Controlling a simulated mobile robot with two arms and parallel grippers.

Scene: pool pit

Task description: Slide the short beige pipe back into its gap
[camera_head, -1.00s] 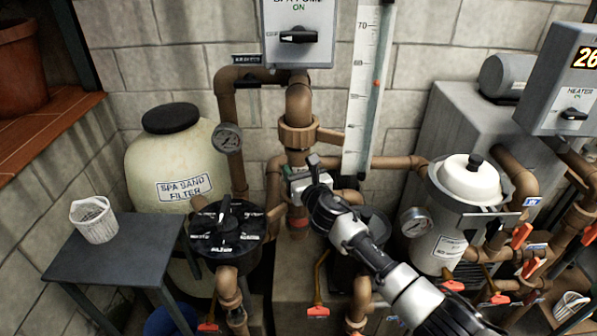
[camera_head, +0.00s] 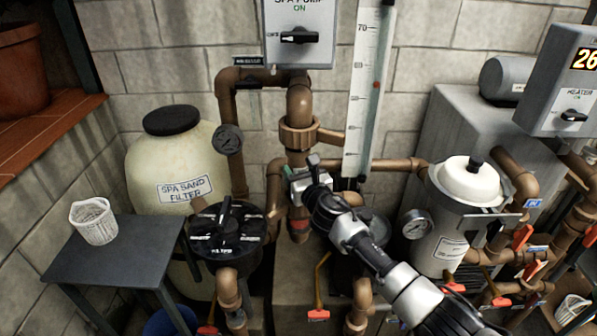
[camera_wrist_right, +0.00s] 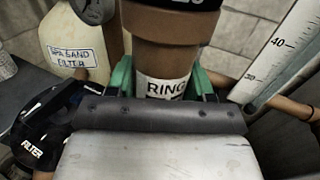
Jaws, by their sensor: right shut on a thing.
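My right gripper (camera_head: 306,182) reaches in from the lower right in the head view. It is shut on the short beige pipe (camera_wrist_right: 166,55), a brownish-beige section with a white label. In the wrist view, the green finger pads (camera_wrist_right: 119,78) sit on either side of the pipe. A dark collar crosses the top of the pipe there. In the head view, the gripper covers much of this section, in line below a pipe union (camera_head: 298,135). I cannot tell whether its ends meet the neighbouring pipes. My left gripper is not in view.
A black valve (camera_head: 226,234) stands left of the gripper and a pressure gauge (camera_head: 416,224) to the right. A tall scale (camera_head: 366,95) rises close behind. The white-lidded canister (camera_head: 446,225) and sand filter (camera_head: 160,170) flank the pipes. A grey table (camera_head: 130,250) holds a white basket (camera_head: 93,222).

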